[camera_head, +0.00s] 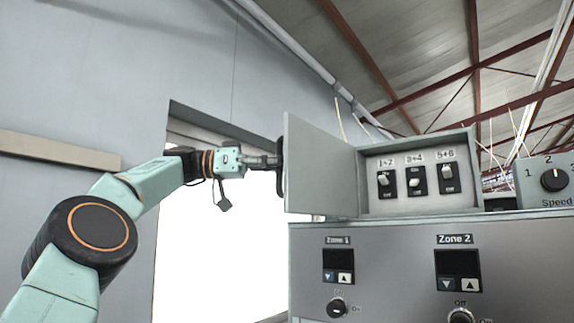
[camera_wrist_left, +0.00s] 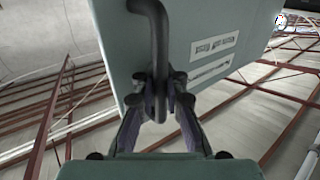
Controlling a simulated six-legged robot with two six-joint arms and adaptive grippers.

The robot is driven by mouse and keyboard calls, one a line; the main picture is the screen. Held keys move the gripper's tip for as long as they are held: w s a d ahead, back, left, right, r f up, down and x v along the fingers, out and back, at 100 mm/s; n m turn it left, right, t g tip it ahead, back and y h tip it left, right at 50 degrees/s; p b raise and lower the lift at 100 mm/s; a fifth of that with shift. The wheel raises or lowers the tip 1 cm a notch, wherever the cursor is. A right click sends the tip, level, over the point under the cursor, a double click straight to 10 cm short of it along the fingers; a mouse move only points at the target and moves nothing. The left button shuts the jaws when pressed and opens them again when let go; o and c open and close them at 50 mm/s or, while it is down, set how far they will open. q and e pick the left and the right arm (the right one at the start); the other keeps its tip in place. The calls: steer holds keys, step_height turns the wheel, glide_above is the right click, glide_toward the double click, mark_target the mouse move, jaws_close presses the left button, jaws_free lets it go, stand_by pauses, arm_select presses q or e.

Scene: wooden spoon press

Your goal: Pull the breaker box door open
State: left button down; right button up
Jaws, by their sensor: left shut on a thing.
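The breaker box (camera_head: 420,205) is a grey box on top of a metal control cabinet. Its door (camera_head: 320,170) stands swung open to the left in the head view, showing several black switches inside. My left gripper (camera_head: 276,162) is at the door's left edge, shut on the dark curved door handle (camera_wrist_left: 152,28). In the left wrist view the fingers of my left gripper (camera_wrist_left: 160,100) close around the handle bar, and the door's grey outer face (camera_wrist_left: 225,20) with two white labels lies behind. My right gripper is in neither view.
The control cabinet (camera_head: 400,245) below carries Zone 1 and Zone 2 displays with knobs. A speed knob box (camera_head: 550,182) stands at the right. A grey wall (camera_head: 100,80) and a bright doorway (camera_head: 215,240) lie behind my left arm.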

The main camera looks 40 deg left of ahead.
arm_select(q)
steer(key=shift+s, duration=0.1)
steer(key=c, duration=1.8)
jaws_free()
steer(key=shift+a, duration=0.1)
steer(key=o, duration=0.4)
steer(key=shift+s+r, duration=0.15)
steer(key=shift+s, duration=0.25)
steer(key=shift+w, duration=0.5)
steer(key=shift+s+d, duration=0.1)
steer(key=shift+d, duration=0.1)
